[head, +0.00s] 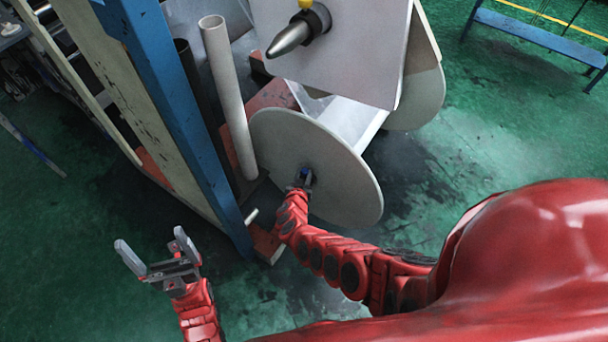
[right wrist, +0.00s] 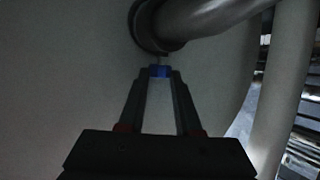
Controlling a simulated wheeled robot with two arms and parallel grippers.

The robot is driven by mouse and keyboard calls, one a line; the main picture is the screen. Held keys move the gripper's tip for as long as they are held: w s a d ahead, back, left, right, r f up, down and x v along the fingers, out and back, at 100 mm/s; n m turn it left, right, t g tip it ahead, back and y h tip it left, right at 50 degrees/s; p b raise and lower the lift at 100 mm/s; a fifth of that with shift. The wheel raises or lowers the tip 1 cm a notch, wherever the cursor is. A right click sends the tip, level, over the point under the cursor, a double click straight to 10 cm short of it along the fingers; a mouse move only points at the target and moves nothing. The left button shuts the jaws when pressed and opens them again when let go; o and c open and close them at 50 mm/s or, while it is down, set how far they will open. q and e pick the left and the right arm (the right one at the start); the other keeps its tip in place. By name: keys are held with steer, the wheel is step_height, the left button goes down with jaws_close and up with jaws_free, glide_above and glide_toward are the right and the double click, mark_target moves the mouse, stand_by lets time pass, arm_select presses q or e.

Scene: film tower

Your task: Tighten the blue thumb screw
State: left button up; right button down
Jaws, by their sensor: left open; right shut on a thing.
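The blue thumb screw (right wrist: 160,71) shows in the right wrist view, between the tips of my right gripper (right wrist: 159,76). It sits just below a dark round collar (right wrist: 146,28) on a metal shaft. My left gripper (head: 150,254) is open and empty at the lower left, well away from the disc.
A blue upright post (head: 185,110) stands between my left gripper and the disc. A pale tube (head: 229,95) leans beside the disc. A pointed metal shaft end (head: 290,38) sticks out above. The green floor (head: 75,255) is open at the lower left.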

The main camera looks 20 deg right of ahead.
steer(key=shift+w+a+f+m+g+h+b, duration=0.2)
steer(key=shift+m+g+h+b, duration=0.65)
steer(key=shift+b, duration=1.55)
steer(key=shift+w+a+f+m+g+h+b, duration=0.2)
steer(key=shift+m+g+h+b, duration=0.55)
steer(key=shift+b, duration=1.65)
steer(key=shift+a+f+m+g+h+b, duration=0.1)
steer(key=shift+f+m+g+h+b, duration=0.3)
steer(key=shift+m+h+b, duration=1.3)
steer(key=g+b, duration=0.1)
steer(key=b, duration=0.3)
steer(key=m+g+b, duration=0.1)
steer(key=b, duration=0.3)
steer(key=r+m+g+b, duration=0.1)
steer(key=b, duration=0.3)
steer(key=shift+w+g+b, duration=0.2)
steer(key=shift+g+b, duration=0.15)
steer(key=shift+g, duration=0.05)
steer(key=shift+r+m+b, duration=0.25)
steer(key=shift+m+b, duration=0.05)
steer(key=shift+b, duration=0.2)
steer(key=c, duration=0.9)
jaws_free()
steer(key=shift+o, duration=0.2)
